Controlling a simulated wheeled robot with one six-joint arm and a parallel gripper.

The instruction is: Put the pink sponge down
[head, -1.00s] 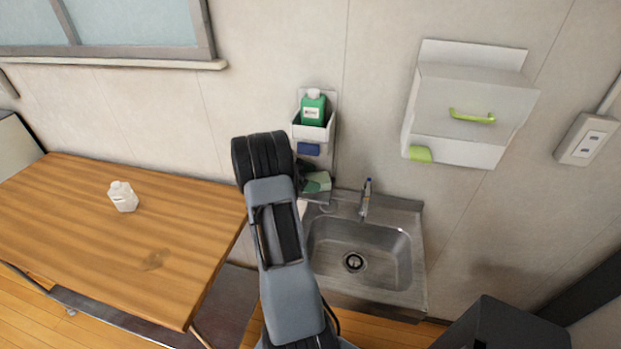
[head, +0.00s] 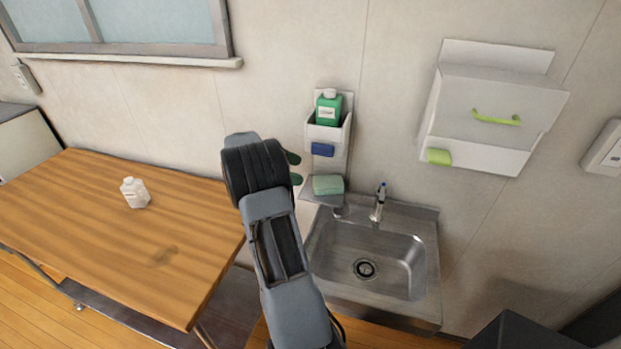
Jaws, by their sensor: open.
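My gripper (head: 295,168) is open, with its two dark green fingertips showing just past the right side of my wrist. It is at the left of the small ledge (head: 318,199) beside the sink, and nothing shows between its fingers. I cannot make out the pink sponge clearly. A pale patch shows just left of the green sponge, partly behind my arm, but I cannot tell whether it is the pink sponge. The green sponge (head: 328,184) lies on the ledge, to the right of my fingertips and apart from them.
The steel sink (head: 427,270) with its tap (head: 378,203) is right of my arm. A wall holder (head: 341,135) with a green bottle (head: 328,107) and blue sponge (head: 323,149) hangs above. A white dispenser (head: 495,95) is at right. The wooden table (head: 100,235) bears a white bottle (head: 135,192).

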